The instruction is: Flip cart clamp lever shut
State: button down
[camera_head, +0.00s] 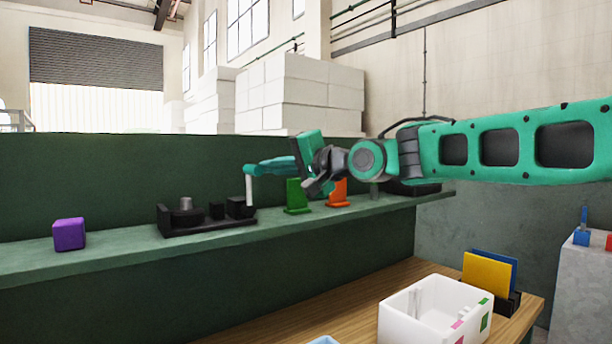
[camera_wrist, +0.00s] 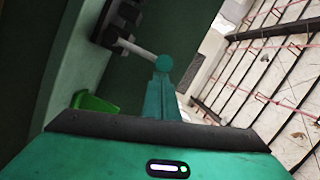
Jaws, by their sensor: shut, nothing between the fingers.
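A black clamp fixture (camera_head: 210,228) with several raised blocks lies on the green ledge. A pale rod-shaped lever (camera_head: 249,190) stands nearly upright at its right end. My gripper (camera_head: 250,170) reaches in from the right, and its fingertips are at the top of the lever; whether they touch it I cannot tell. In the wrist view the shut teal fingers (camera_wrist: 163,65) overlap the free end of the lever (camera_wrist: 135,48). The dark fixture (camera_wrist: 118,20) shows at the upper left there. Nothing is held between the fingers.
A purple cube (camera_head: 69,234) sits left of the fixture. Green (camera_head: 297,196) and orange (camera_head: 338,193) stands are on the ledge below my wrist. A white bin (camera_head: 400,318) and a yellow panel (camera_head: 485,283) are on the wooden table in front.

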jog(key=shift+s+a+n+h, duration=0.3)
jog(key=shift+s+a+n, duration=0.25)
jog(key=shift+a+n, duration=0.3)
jog(key=shift+s+a+n+h, duration=0.3)
jog(key=shift+s+a+n, duration=0.2)
jog(key=shift+a+n, duration=0.35)
jog(key=shift+s+a+n+h, duration=0.3)
jog(key=shift+s+a+n, duration=0.25)
jog(key=shift+a+n, duration=0.3)
jog(key=shift+s+a+f, duration=0.1)
jog(key=shift+s+a, duration=0.05)
jog(key=shift+a, duration=0.05)
send_near(247, 167)
jog(key=s+d+r, duration=0.3)
jog(key=shift+s+d, duration=0.1)
